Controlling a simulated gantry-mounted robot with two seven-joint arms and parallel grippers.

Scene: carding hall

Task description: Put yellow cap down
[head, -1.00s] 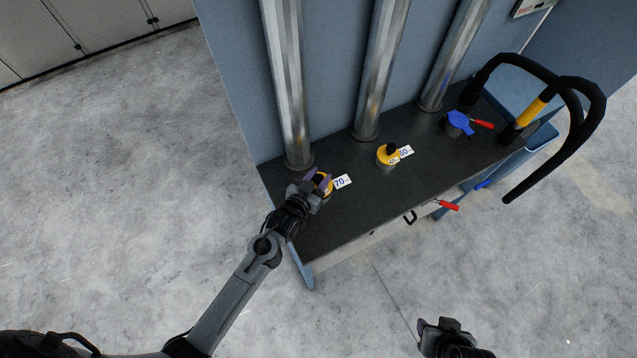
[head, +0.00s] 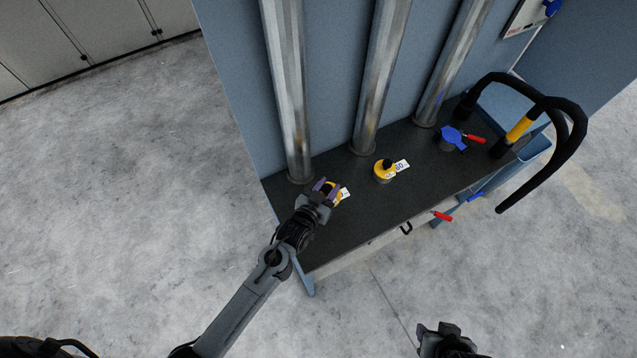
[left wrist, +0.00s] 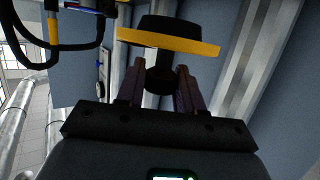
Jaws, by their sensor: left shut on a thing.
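In the head view my left gripper (head: 326,189) is at the left end of the dark bench top, in front of the left metal pipe. It is shut on a yellow cap (head: 338,198), mostly hidden there by the fingers. In the left wrist view the cap shows as a yellow disc (left wrist: 170,40) with a black top, its dark stem between the two fingers (left wrist: 160,88). I cannot tell whether the cap touches the bench. A second yellow cap (head: 384,174) with a black knob sits on the bench further right. My right gripper (head: 438,336) is low in the picture, away from the bench.
The dark bench top (head: 345,235) is clear in front of the second cap. Three metal pipes (head: 288,90) rise along its back. A blue cap (head: 452,138) with a red handle and a black hose (head: 570,125) stand at the right. A white label (head: 346,192) is beside my left gripper.

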